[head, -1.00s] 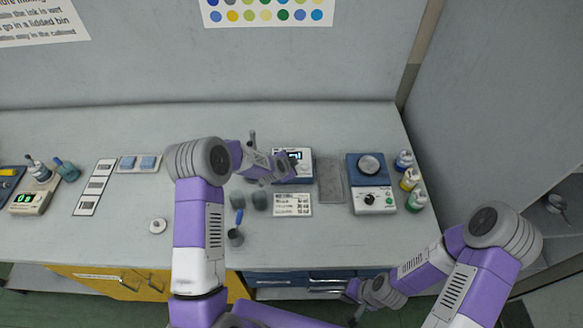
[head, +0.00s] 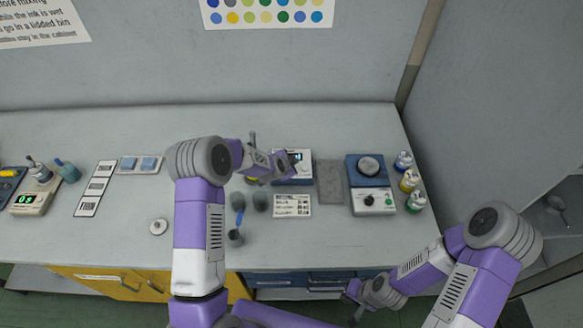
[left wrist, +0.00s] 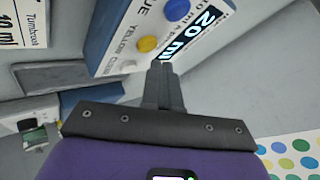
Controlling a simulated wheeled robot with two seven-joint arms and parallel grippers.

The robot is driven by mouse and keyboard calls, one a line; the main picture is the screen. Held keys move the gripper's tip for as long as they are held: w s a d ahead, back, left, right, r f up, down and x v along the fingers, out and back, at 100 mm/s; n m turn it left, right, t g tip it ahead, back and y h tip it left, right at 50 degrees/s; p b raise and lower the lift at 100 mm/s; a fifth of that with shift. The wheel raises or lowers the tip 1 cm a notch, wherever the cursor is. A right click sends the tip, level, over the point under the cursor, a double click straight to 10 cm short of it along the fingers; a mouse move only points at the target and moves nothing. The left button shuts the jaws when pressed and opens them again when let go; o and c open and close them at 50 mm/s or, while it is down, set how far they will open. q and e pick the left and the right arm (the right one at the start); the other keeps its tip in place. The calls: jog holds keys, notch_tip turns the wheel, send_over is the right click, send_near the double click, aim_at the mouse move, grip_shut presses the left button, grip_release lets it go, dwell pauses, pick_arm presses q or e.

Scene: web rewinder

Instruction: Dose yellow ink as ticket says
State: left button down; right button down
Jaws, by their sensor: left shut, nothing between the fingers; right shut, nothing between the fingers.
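The dosing unit (head: 306,163) stands on the bench with my left gripper (head: 292,161) over it. In the left wrist view its panel (left wrist: 118,30) has a blue button (left wrist: 177,10), a yellow button (left wrist: 147,44) and a white button (left wrist: 127,66). Its display (left wrist: 203,30) reads 20 ml. My left gripper (left wrist: 161,66) is shut and empty, its tips close to the yellow button and display; I cannot tell whether they touch. The ticket (head: 292,205) lies in front of the unit; in the left wrist view (left wrist: 25,22) it shows 10 ml. My right gripper (head: 356,320) is shut and empty, low in front of the bench.
A grey pad (head: 330,182) and a blue machine with a round plate (head: 372,201) stand to the right. Blue (head: 403,161), yellow (head: 410,181) and green (head: 416,202) capped bottles line the right edge.

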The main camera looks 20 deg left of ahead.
pick_arm(q)
jog(key=shift+r+p, duration=1.5)
jog(key=shift+r, duration=1)
